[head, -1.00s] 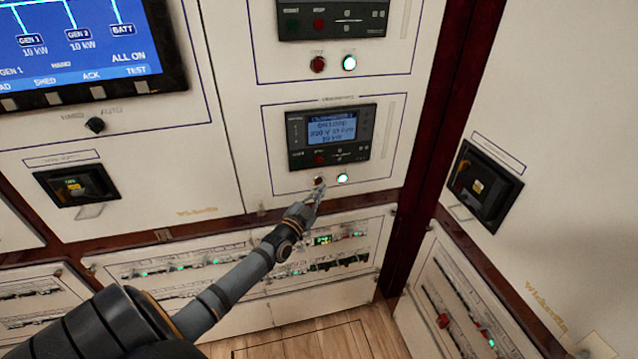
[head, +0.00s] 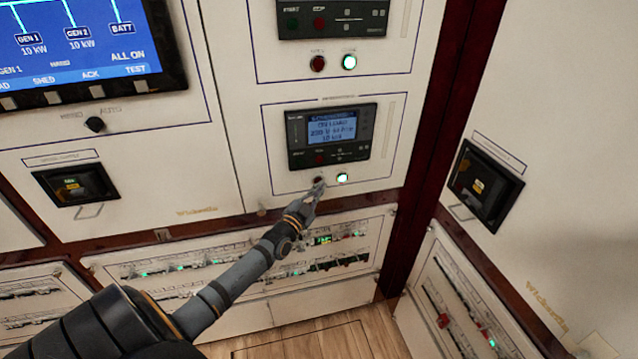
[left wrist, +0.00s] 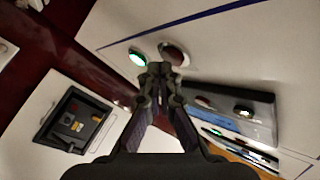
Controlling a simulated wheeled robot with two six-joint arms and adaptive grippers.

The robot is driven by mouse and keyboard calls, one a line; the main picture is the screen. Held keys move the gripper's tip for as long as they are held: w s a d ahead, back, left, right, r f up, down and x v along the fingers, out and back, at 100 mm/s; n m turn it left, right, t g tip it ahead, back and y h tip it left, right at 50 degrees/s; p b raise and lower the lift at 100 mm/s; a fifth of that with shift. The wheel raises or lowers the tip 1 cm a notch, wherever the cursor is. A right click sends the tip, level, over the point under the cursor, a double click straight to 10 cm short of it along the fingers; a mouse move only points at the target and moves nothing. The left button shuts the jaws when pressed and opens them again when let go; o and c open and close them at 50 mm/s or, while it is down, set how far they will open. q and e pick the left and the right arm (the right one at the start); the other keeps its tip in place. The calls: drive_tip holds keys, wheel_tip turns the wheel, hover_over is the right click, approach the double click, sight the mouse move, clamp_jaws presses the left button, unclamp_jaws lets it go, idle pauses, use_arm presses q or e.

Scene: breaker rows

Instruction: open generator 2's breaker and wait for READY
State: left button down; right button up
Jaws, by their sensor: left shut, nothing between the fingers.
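The lower controller (head: 329,136) on the centre panel has a lit blue display (head: 332,129); its last line seems to read 10 kW and I see no clear READY. Below it are a dark red button (head: 318,180) and a green-lit button (head: 342,178). The wrist view shows the red button (left wrist: 174,53) and the green-lit one (left wrist: 137,57). My left gripper (head: 316,189) is shut and empty, its tips right at the red button; I cannot tell if they touch. The gripper also shows in the wrist view (left wrist: 159,70). My right gripper is out of view.
An upper controller (head: 332,18) has its own red button (head: 317,63) and lit button (head: 349,62). The overview screen (head: 75,40) shows GEN 1 and GEN 2 at 10 kW and ALL ON. Black recessed handles (head: 76,185) and (head: 486,186) flank the panel; a breaker row (head: 240,258) lies below.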

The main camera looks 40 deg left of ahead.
use_arm(q)
drive_tip(key=shift+w+a+b, duration=0.25)
drive_tip(key=shift+a+b, duration=0.05)
idle(0.6)
drive_tip(key=shift+r, duration=0.1)
drive_tip(key=shift+s+d+p, duration=0.55)
drive_tip(key=shift+d+p, duration=0.1)
drive_tip(key=shift+p, duration=0.2)
